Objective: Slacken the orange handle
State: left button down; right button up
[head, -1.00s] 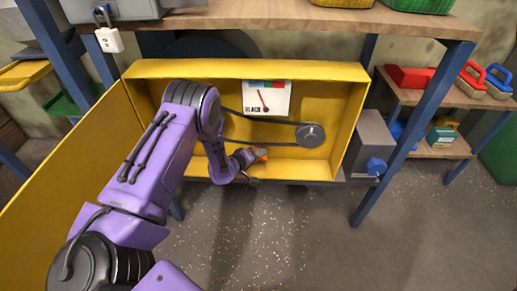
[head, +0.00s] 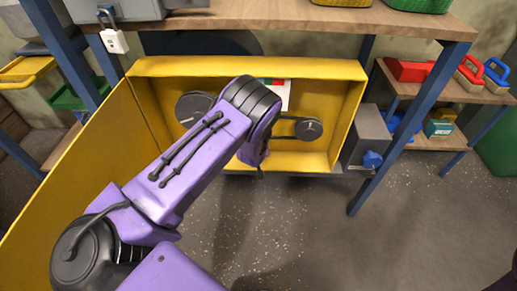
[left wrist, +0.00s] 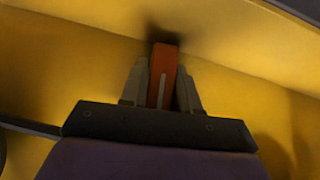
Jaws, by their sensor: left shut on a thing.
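The orange handle (left wrist: 163,70) shows in the left wrist view, standing between the two fingers of my left gripper (left wrist: 161,88). The fingers are shut on it, one on each side. Its far end is close to a yellow wall, with a dark shadow there. In the head view the handle and my left gripper are hidden behind my purple left arm. The yellow box (head: 250,68) is open at the front. Inside it are a left pulley (head: 195,107) and a right pulley (head: 308,129) with a dark belt. The gauge card (head: 285,95) is partly covered by my arm. My right gripper is not in view.
The yellow door (head: 80,175) hangs open at the left. A blue table leg (head: 408,130) and a grey motor box (head: 368,135) stand right of the yellow box. A wooden top (head: 290,17) lies above. The floor in front is clear.

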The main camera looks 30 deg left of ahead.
pick_arm(q)
jog(key=shift+y, duration=0.4)
jog(key=shift+m+g, duration=0.3)
jog(key=c, duration=0.9)
grip_release()
jog(key=p+v, duration=0.2)
jog(key=v, duration=0.8)
jog(key=shift+s+d+r, duration=0.15)
jog(key=shift+d+r, duration=0.05)
jog(key=shift+d, duration=0.1)
